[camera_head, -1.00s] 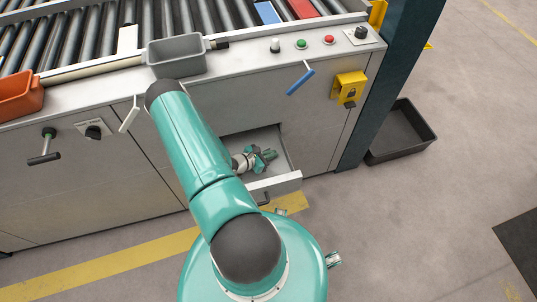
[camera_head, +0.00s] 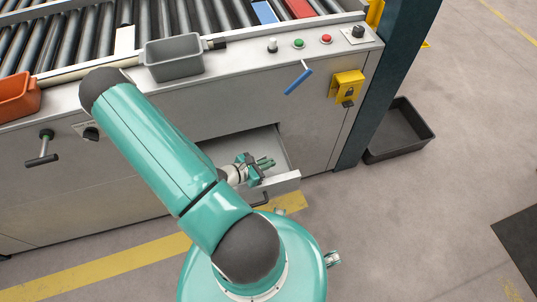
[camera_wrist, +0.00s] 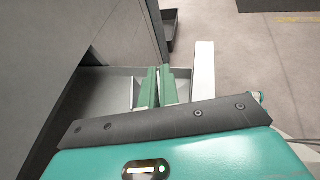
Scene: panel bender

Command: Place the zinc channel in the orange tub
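The orange tub (camera_head: 18,98) stands on the machine's front ledge at the left edge of the head view, partly cut off. My gripper (camera_head: 266,163) is low in the pulled-out drawer (camera_head: 284,183), pointing right. In the wrist view its two green fingers (camera_wrist: 159,70) lie side by side with a narrow gap, over the drawer floor. Small pale grey patches show on both sides of the fingers. I cannot tell whether they are the zinc channel or the drawer's own surface. I cannot clearly make out the channel in either view, nor whether the fingers hold anything.
A grey tub (camera_head: 174,58) stands on the ledge right of the orange one. A blue lever (camera_head: 298,80) and a yellow lock box (camera_head: 347,86) stick out above the drawer. A dark bin (camera_head: 400,132) is on the floor at right. The drawer walls surround my gripper closely.

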